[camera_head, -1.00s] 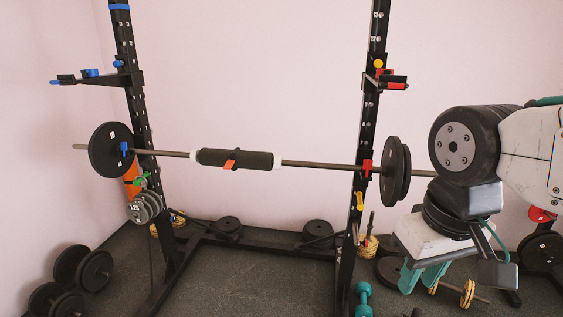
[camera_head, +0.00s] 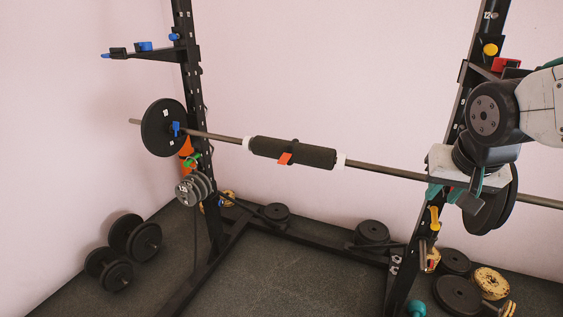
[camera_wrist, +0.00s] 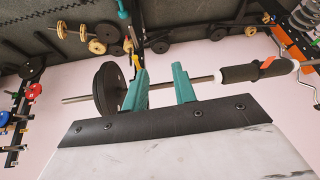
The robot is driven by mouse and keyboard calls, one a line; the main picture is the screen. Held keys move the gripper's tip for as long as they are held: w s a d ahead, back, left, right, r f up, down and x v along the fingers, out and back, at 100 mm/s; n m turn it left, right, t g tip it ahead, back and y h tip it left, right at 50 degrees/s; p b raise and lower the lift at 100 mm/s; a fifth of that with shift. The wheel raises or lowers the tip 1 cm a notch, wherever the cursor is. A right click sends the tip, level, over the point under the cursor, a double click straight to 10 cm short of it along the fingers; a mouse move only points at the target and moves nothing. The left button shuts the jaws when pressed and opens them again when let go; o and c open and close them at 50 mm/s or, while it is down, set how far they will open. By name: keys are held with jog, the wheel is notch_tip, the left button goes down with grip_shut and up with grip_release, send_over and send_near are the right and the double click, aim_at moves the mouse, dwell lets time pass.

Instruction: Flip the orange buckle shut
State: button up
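The orange buckle (camera_head: 285,158) is a small flap on the underside front of the dark foam pad (camera_head: 318,155) around the barbell. It sticks out at a slant; whether its end is latched is too small to tell. In the wrist view the buckle (camera_wrist: 267,62) shows at the upper right on the pad (camera_wrist: 240,73). My gripper (camera_head: 455,195) is well to the right of the pad, in front of the right weight plates. In the wrist view its two teal fingers (camera_wrist: 160,88) are apart, with nothing held between them.
The barbell (camera_head: 390,172) runs across the rack between the left upright (camera_head: 190,90) and right upright (camera_head: 463,100). Weight plates (camera_head: 163,127) sit on its left end. Dumbbells (camera_head: 135,237) and loose plates (camera_head: 372,232) lie on the floor. Space before the pad is clear.

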aim_at(283, 161)
jog(key=w+a+f+m+t+y, duration=0.1)
jog(key=w+a+f+t+y, duration=0.2)
jog(key=w, duration=1)
jog(key=w+a+f+m+t, duration=0.1)
jog(key=w+a+t, duration=0.35)
jog(key=w, duration=0.85)
jog(key=w+a+f+y, duration=0.4)
jog(key=a, duration=0.4)
jog(key=w+a+f+m+y, duration=0.1)
jog(key=w+a+f+y, duration=0.3)
jog(key=a, duration=0.4)
jog(key=w+a+f+m+y, duration=0.1)
jog(key=w+a+f+y, duration=0.3)
jog(key=a, duration=0.4)
jog(key=shift+w+a+f+g, duration=0.15)
jog(key=shift+w+f+g, duration=0.1)
jog(key=shift+w+f, duration=0.35)
jog(key=shift+r, duration=0.15)
grip_shut()
